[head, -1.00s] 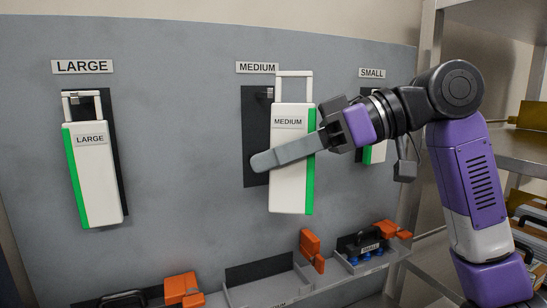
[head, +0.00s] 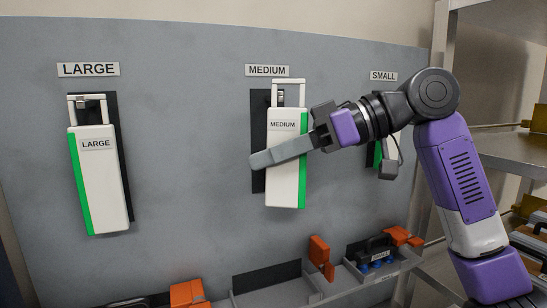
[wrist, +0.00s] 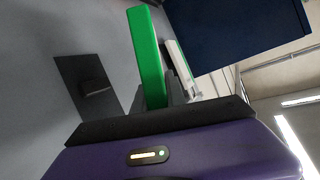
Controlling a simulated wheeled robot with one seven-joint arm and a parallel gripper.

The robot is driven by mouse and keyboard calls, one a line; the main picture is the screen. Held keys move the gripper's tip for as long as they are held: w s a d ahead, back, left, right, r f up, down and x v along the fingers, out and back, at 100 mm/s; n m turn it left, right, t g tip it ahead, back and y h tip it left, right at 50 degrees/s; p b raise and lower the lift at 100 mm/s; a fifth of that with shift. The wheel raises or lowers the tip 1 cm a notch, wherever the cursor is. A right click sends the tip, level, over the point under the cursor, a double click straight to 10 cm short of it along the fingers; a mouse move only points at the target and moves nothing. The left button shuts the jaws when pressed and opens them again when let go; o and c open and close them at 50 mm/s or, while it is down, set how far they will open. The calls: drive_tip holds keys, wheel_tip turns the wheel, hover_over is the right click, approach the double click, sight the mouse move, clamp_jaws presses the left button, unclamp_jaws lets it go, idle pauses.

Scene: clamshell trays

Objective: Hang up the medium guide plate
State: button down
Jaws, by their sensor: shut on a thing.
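The medium guide plate (head: 283,175) is white with a green right edge, a MEDIUM label and a loop handle on top. It hangs nearly upright in front of the dark backing board (head: 258,110) under the MEDIUM sign (head: 267,70). The metal hook (head: 281,98) shows within the handle's opening; I cannot tell whether the handle is over it or still in front. My gripper (head: 280,153) reaches in from the right and is shut on the plate, one long grey finger across its front. The other finger is hidden. The plate's green edge (wrist: 147,55) shows in the wrist view.
The large guide plate (head: 100,180) hangs on its hook at left. The small station (head: 374,152) is partly hidden behind my arm. Below are trays with orange clamps (head: 320,255) and a dark-handled item in the small tray. A metal shelf (head: 505,150) stands at right.

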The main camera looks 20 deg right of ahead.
drive_tip(key=w+f+p, duration=0.1)
drive_tip(key=w, duration=0.5)
drive_tip(key=shift+f, duration=0.25)
idle(0.6)
drive_tip(key=shift+w, duration=0.15)
idle(0.4)
drive_tip(key=c, duration=1.3)
unclamp_jaws()
